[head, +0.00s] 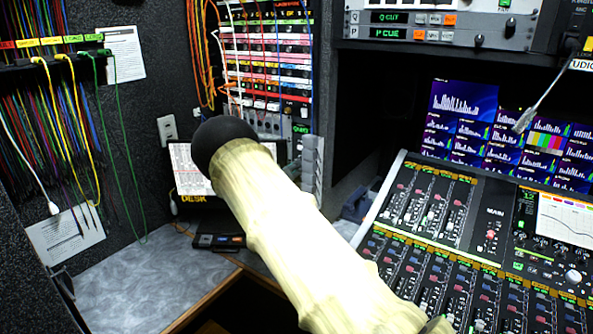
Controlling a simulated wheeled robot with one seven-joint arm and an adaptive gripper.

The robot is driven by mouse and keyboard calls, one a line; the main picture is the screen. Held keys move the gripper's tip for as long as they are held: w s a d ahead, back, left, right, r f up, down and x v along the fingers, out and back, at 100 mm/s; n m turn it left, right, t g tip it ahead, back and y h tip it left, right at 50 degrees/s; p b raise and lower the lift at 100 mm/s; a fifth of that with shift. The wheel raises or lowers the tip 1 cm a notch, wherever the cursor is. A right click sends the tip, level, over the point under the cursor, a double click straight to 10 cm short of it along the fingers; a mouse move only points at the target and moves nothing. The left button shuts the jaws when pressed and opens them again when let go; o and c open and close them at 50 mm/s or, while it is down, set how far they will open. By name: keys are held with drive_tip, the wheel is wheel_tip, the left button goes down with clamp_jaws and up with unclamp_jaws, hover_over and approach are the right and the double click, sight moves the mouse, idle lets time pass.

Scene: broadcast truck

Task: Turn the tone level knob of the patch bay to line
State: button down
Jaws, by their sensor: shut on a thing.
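The patch bay (268,45) stands at the back, left of centre, with rows of coloured label strips and hanging cables. A row of small knobs (268,122) shows at its lower part, partly behind my arm's black end. I cannot tell which one is the tone level knob, and its setting is too small to read. My arm, in a cream sleeve, reaches up from the bottom right to a rounded black end in front of the patch bay. My gripper's fingers do not show; they are hidden by the arm or outside the view.
A mixing console (450,250) fills the right side, with lit monitors (510,140) behind it. A grey desk top (155,280) lies at lower left with a small black device (218,241). Yellow and green cables (75,110) hang on the left wall. A thin microphone (535,105) juts out at right.

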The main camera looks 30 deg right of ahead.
drive_tip(key=n+p, duration=0.1)
drive_tip(key=n, duration=0.3)
drive_tip(key=shift+f+n, duration=0.1)
drive_tip(key=shift+n, duration=0.3)
idle(0.4)
drive_tip(key=c, duration=1.5)
unclamp_jaws()
drive_tip(key=shift+a, duration=0.1)
drive_tip(key=v, duration=1.1)
drive_tip(key=shift+s+a, duration=0.15)
drive_tip(key=shift+a, duration=0.25)
